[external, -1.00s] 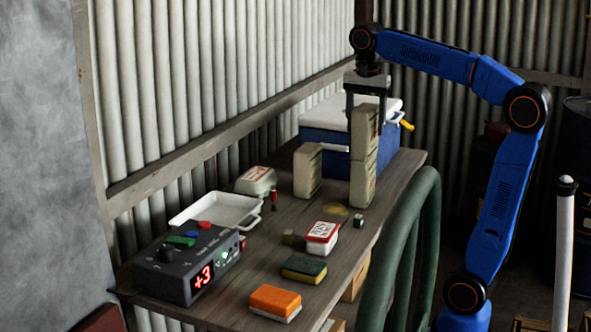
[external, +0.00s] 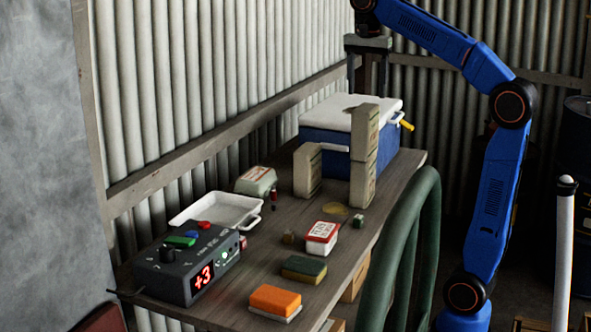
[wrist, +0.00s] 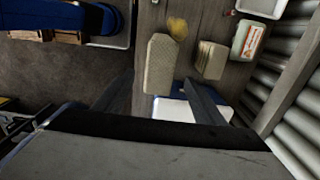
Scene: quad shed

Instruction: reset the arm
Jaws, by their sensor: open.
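My gripper (external: 367,84) is open and empty, raised above the far end of the bench. Its two fingers point down and also show in the wrist view (wrist: 160,88). Below it stands an upright stack of two beige blocks (external: 363,155), one on top of the other. The stack shows from above in the wrist view (wrist: 160,65), between and beyond the fingers, apart from them. A single beige block (external: 307,170) stands upright to the left of the stack.
A blue cooler with a white lid (external: 330,113) stands behind the blocks. On the wooden bench (external: 255,262) lie a white tray (external: 207,210), a control box reading +3 (external: 168,263), an orange sponge (external: 275,300) and several small items. A green rail (external: 400,240) stands at its right.

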